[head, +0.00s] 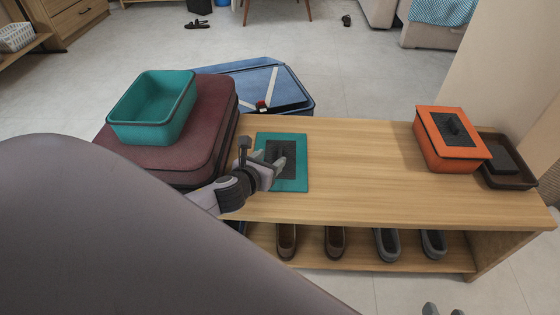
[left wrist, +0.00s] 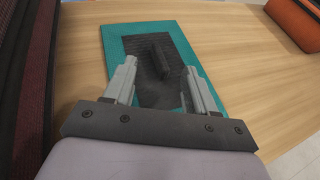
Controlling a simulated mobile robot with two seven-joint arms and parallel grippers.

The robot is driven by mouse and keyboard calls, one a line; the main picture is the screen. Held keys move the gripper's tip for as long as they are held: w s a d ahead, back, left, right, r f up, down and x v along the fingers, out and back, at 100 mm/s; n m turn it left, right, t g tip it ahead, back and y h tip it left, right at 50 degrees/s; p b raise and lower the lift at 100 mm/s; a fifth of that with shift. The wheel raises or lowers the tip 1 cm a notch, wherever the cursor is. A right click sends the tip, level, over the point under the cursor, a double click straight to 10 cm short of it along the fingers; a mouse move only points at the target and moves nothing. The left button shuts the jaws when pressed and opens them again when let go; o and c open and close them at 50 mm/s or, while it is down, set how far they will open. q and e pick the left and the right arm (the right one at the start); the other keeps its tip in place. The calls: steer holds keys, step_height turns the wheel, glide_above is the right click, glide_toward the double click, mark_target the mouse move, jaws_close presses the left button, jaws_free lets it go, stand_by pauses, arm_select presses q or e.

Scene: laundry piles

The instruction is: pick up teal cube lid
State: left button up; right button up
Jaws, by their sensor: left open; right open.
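The teal cube lid (head: 295,178) lies flat on the wooden bench, near its left end. It is a teal square with a dark grey panel and a raised dark handle, which shows in the left wrist view (left wrist: 160,57). My left gripper (head: 268,162) is open over the lid. In the left wrist view its two fingers (left wrist: 158,82) are apart, with the handle ahead and roughly between them; I see no contact. The open teal cube box (head: 148,125) sits on a maroon suitcase at the left.
The bench (head: 360,180) has clear room in its middle. An orange box with a lid (head: 430,150) and a dark brown tray (head: 508,180) stand at its right end. The maroon suitcase (head: 215,110) rises beside the bench's left end. A blue case (head: 300,92) lies behind. Shoes (head: 387,244) fill the lower shelf.

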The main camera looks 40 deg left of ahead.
mark_target(281, 153)
arm_select(q)
steer(key=x, duration=0.1)
steer(key=b+x, duration=0.2)
steer(key=shift+w+d+f, duration=0.2)
steer(key=shift+w+f, duration=0.05)
steer(key=shift+f, duration=0.2)
steer(key=shift+w+a+f, duration=0.1)
steer(key=shift+w+f, duration=0.05)
steer(key=shift+w, duration=0.45)
arm_select(e)
steer(key=shift+w+a+f+y, duration=0.2)
steer(key=shift+a+y, duration=0.15)
steer(key=shift+a, duration=0.2)
steer(key=shift+w+a+f+y, duration=0.1)
steer(key=shift+w+a+y, duration=0.05)
steer(key=shift+a+y, duration=0.3)
arm_select(q)
jaws_close()
